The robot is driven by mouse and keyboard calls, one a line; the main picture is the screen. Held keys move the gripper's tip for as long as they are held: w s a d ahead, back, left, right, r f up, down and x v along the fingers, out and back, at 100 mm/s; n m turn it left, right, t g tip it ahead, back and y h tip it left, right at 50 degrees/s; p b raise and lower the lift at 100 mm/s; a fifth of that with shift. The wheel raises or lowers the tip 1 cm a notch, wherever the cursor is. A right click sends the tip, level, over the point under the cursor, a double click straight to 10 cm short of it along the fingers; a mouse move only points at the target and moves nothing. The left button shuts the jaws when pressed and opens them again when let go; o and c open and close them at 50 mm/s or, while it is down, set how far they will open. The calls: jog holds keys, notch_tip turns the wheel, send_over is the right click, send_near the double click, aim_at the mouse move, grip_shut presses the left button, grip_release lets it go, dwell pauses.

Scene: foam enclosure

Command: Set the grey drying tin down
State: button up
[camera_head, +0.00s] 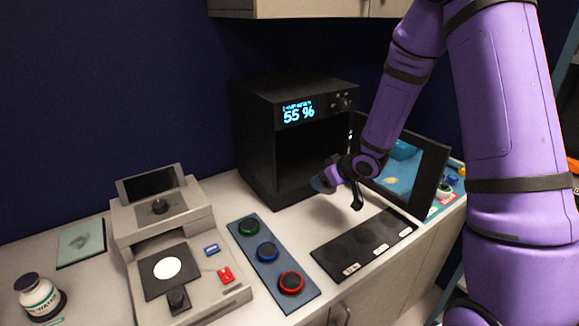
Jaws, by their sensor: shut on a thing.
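My gripper (340,190) is in front of the open dark cabinet (258,150), above the counter. It is shut on a small grey thing (319,185) at its left side, which looks like the grey drying tin. Most of it is hidden by the gripper, and I cannot tell whether it is level. The cabinet has a lit display reading 55 %, and its door with a window (432,180) stands open to the right. A black mat (322,252) with several round dark spots and white labels lies on the counter in front of the gripper.
A blue-grey strip (266,272) with green, blue and red ringed discs lies left of the mat. A beige instrument (205,215) stands further left, with a white labelled jar (38,297) and a green sheet (81,242). A wall cupboard (300,8) hangs above.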

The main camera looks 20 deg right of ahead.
jog(key=s+n, duration=0.1)
jog(key=s+r+n+g+y, duration=0.1)
jog(key=s, duration=0.1)
jog(key=shift+r, duration=0.15)
jog(key=w+a, duration=0.2)
jog(key=w, duration=0.2)
jog(key=w+a+f, duration=0.1)
jog(key=w+a, duration=0.1)
jog(key=w, duration=0.3)
jog(key=w+a, duration=0.2)
jog(key=w, duration=0.3)
jog(key=shift+f, duration=0.2)
jog(key=shift+w+a+f+n+y, duration=0.15)
jog(key=shift+w+n+y, duration=0.1)
jog(key=shift+n+y, duration=0.05)
jog(key=shift+f, duration=1.65)
jog(key=shift+s+f, duration=0.1)
jog(key=o, duration=0.9)
jog(key=shift+o, duration=0.2)
jog(key=v, duration=1.2)
jog(key=shift+r, duration=0.3)
